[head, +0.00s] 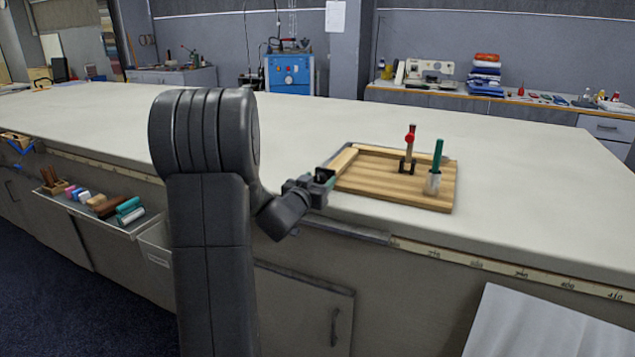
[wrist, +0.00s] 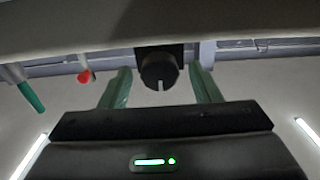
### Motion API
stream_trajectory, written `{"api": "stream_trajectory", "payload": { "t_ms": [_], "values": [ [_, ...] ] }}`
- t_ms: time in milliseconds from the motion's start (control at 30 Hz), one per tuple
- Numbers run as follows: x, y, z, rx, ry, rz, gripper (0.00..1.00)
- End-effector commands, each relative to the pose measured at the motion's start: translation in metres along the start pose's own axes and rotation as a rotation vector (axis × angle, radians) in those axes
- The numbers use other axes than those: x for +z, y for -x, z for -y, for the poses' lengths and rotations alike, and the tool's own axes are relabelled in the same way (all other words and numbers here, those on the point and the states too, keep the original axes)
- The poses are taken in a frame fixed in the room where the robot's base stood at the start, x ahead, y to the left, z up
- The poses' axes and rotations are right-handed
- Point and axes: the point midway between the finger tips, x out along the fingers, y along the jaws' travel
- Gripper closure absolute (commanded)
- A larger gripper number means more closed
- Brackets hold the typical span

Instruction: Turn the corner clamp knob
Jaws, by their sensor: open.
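A dark round knob (wrist: 159,70) with a pale pointer line shows in the wrist view, on a black block that looks like the corner clamp. My gripper (head: 326,178) is at the near left corner of the wooden board (head: 400,186) in the head view, where it hides the clamp. In the wrist view my two green fingers stand on either side of the knob, with a gap on each side. The jaws are open and nothing is gripped. The pointer line runs down the wrist picture.
A red-topped tool (head: 409,145) and a green-handled tool (head: 437,165) stand upright on the board, right of my gripper. The pale tabletop (head: 520,170) is clear right of the board. A side shelf (head: 100,207) with brushes hangs at the left.

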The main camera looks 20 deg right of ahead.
Motion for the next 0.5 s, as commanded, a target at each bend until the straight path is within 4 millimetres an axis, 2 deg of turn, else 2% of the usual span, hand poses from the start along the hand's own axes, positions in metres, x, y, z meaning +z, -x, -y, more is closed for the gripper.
{"api": "stream_trajectory", "payload": {
  "t_ms": [67,267,500],
  "values": [
    [0.0000,0.0002,0.0001,0.000,0.000,0.000,0.47],
    [0.0001,0.0003,0.0001,0.000,0.000,0.000,0.86],
    [0.0006,0.0004,0.0001,0.000,-0.014,0.000,0.87]
  ]
}}
